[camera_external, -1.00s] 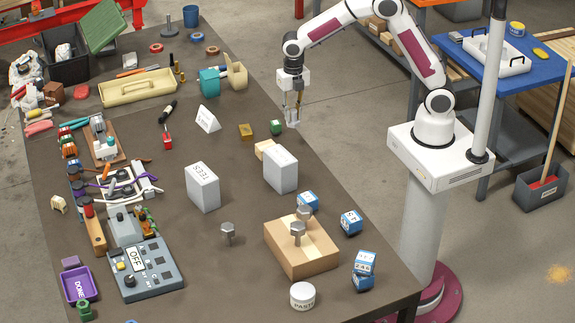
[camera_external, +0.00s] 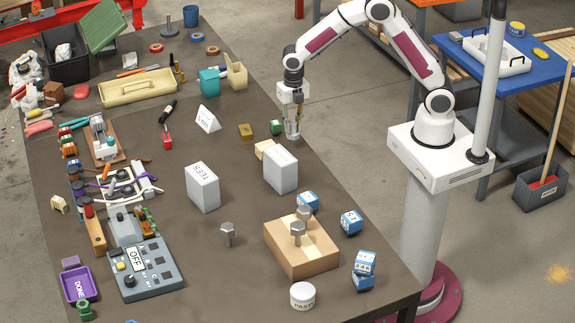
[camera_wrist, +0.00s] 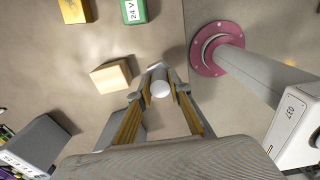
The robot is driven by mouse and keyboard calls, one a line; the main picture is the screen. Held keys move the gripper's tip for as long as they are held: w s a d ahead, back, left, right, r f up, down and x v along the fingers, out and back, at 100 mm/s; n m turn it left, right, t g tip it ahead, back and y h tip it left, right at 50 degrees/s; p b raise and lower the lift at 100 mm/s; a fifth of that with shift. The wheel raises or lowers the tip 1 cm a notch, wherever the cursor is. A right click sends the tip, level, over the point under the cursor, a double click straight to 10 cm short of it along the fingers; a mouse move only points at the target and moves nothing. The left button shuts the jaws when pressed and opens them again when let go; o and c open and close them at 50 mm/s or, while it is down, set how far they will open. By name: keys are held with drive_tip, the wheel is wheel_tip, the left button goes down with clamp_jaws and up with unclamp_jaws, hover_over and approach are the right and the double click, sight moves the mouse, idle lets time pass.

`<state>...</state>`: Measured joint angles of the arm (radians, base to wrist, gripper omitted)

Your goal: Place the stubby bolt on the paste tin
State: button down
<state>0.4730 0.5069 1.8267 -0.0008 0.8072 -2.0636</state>
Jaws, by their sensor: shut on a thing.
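The paste tin (camera_external: 302,297), white with a lid and "PASTE" on its side, stands at the table's near right edge with nothing on it. Three grey hex-headed bolts stand upright: one on the table (camera_external: 228,234), a front one (camera_external: 298,233) and a rear one (camera_external: 304,212) at a wooden block (camera_external: 310,258). I cannot tell which is the stubby one. My gripper (camera_external: 293,134) points down over the table's far right edge, away from the bolts and tin. In the wrist view, my gripper (camera_wrist: 160,82) is shut on a pale round-ended thing (camera_wrist: 160,89).
A pale wooden block (camera_wrist: 111,76), a green block (camera_wrist: 134,11) and a yellow block (camera_wrist: 75,10) lie near my gripper. Small blue-and-white boxes (camera_external: 351,222) sit along the right edge.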

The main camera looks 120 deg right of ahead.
sight(293, 136)
drive_tip(key=shift+f, duration=2.3)
drive_tip(key=shift+f, duration=0.15)
drive_tip(key=c, duration=1.9)
unclamp_jaws()
drive_tip(key=r, duration=0.7)
drive_tip(key=shift+w+d+r, duration=0.15)
drive_tip(key=shift+w+d, duration=0.05)
drive_tip(key=shift+d, duration=0.2)
drive_tip(key=shift+r, duration=0.2)
drive_tip(key=shift+a+r, duration=0.1)
